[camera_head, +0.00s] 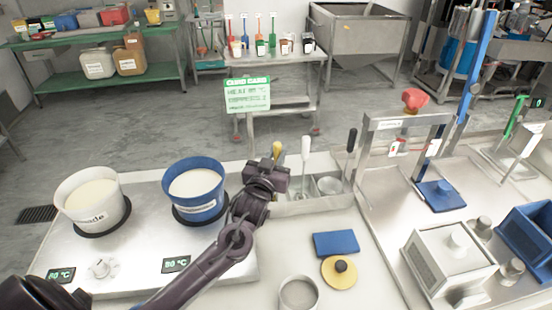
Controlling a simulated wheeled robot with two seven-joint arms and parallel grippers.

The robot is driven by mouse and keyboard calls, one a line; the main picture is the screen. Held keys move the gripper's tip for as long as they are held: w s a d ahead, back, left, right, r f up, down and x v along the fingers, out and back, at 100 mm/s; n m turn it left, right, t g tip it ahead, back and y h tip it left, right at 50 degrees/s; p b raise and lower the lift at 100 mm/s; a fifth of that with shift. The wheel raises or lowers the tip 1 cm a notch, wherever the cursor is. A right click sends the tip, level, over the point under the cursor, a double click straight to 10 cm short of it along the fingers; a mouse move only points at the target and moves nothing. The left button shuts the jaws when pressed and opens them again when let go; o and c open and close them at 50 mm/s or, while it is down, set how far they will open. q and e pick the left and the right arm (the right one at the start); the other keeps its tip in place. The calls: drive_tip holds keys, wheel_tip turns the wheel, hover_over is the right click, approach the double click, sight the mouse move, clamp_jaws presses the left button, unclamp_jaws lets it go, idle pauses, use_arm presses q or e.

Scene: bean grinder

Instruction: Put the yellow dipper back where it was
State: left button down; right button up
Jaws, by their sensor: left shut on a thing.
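The yellow dipper (277,149) shows only as the top of its yellow handle, sticking up above my left gripper. My left gripper (275,167) is shut on the dipper at the left end of a metal holder (315,207). The dipper's lower part is hidden behind the gripper, so I cannot tell whether it is inside the left compartment. A white-handled dipper (305,151) and a black-handled dipper (351,142) stand upright in the holder to the right. My right gripper is not in view.
A blue pot (196,202) stands just left of my gripper, with a white pot (95,212) farther left. A blue block (336,244), a yellow lid (337,277) and a metal cup (298,294) lie in front. A metal frame (402,121) rises at right.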

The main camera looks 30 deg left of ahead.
use_arm(q)
drive_tip(key=shift+f, duration=0.55)
drive_tip(key=shift+f, duration=0.2)
drive_tip(key=c, duration=1.3)
unclamp_jaws()
drive_tip(key=shift+c, duration=0.2)
drive_tip(key=shift+r, duration=0.1)
